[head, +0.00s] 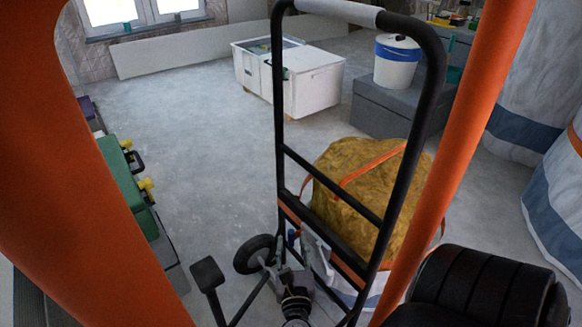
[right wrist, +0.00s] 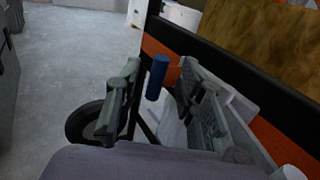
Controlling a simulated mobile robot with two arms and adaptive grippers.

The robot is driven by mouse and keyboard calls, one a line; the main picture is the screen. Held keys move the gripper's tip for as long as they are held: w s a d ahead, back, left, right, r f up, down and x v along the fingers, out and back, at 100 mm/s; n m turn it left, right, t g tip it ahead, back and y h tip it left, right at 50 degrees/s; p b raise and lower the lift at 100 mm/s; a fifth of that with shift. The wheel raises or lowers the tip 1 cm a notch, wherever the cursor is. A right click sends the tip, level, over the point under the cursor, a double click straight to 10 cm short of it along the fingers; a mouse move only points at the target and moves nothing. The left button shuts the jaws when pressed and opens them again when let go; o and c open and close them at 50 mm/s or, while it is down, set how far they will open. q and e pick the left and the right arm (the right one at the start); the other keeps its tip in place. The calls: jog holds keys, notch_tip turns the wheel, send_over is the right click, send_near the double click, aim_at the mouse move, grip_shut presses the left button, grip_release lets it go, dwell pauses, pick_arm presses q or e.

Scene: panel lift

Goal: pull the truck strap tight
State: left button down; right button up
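The truck (head: 280,105) has a tall black tubular frame with a grey grip at the top and a black wheel (head: 252,254) low on its left. An orange strap (head: 349,272) runs across its lower frame; it also shows in the right wrist view (right wrist: 158,50). A blue handle-like piece (right wrist: 157,77) stands near the strap's left end; I cannot tell how it joins the strap. My right gripper (right wrist: 160,64) is open, with one finger on each side of the blue piece and visible gaps. It shows low in the head view (head: 288,255). My left gripper is not in view.
A yellow-brown sack (head: 365,185) sits against the truck. A white chest (head: 310,85) and a white bucket (head: 397,62) on a grey box (head: 385,108) stand behind. Green cases (head: 122,175) line the left. Grey floor (head: 200,130) is clear between.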

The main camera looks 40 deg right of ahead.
aim_at(291, 237)
jog(key=shift+x, duration=1.9)
jog(key=shift+c, duration=0.4)
grip_shut()
